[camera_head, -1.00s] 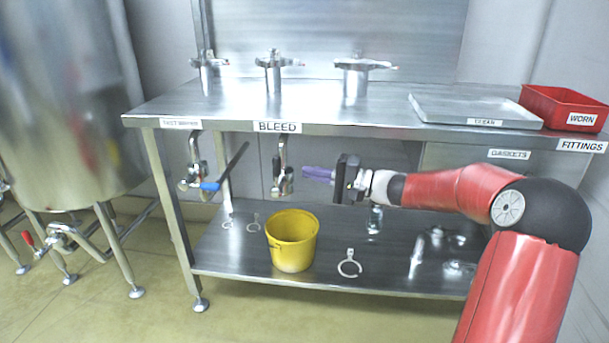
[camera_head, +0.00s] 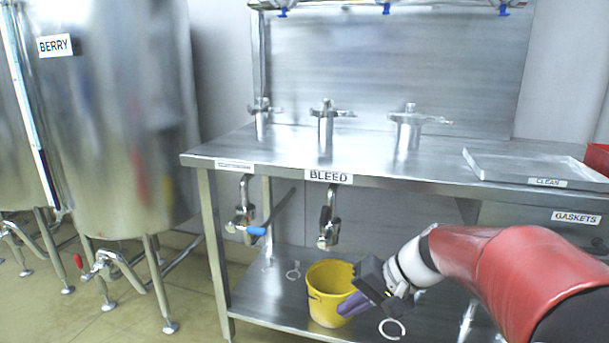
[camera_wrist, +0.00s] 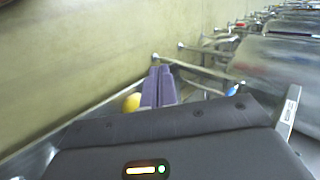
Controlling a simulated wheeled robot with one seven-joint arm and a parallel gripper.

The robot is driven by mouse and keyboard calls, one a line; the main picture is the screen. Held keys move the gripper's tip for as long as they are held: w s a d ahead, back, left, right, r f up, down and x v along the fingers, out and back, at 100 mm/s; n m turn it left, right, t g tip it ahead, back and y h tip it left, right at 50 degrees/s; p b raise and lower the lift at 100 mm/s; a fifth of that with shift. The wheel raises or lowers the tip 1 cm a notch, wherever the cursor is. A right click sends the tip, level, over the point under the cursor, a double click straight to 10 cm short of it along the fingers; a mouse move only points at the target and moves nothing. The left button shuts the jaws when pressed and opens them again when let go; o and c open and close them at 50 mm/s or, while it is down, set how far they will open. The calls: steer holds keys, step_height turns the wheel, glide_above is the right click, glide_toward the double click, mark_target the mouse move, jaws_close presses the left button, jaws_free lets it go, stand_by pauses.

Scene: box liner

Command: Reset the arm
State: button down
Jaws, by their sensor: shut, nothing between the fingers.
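My gripper (camera_head: 356,304) is in front of the steel bench, its purple fingers together with nothing between them. In the head view the fingers point down and left and overlap the front of the yellow bucket (camera_head: 325,285) on the lower shelf; I cannot tell if they touch it. In the wrist view the shut fingers (camera_wrist: 158,88) show at the middle, with a bit of the yellow bucket (camera_wrist: 131,103) just left of them. My red arm reaches in from the right.
The steel bench (camera_head: 400,163) holds several metal fittings and the CLEAN tray (camera_head: 480,170). Under its edge hang the BLEED valve (camera_head: 328,232) and a blue-handled valve (camera_head: 246,225). A white ring (camera_head: 392,329) lies right of the bucket. The BERRY tank (camera_head: 115,120) stands left; floor between is clear.

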steer(key=s+d+n+t+h, duration=0.1)
steer(key=s+d+h, duration=0.2)
steer(key=s, duration=0.5)
steer(key=s+d+n+t+h, duration=0.1)
steer(key=s+d+t+h, duration=0.1)
steer(key=s+h, duration=0.3)
steer(key=s, duration=0.4)
steer(key=shift+s+d+r+n, duration=0.3)
steer(key=shift+d+r, duration=0.05)
steer(key=shift+d, duration=0.05)
steer(key=c, duration=2.1)
jaws_free()
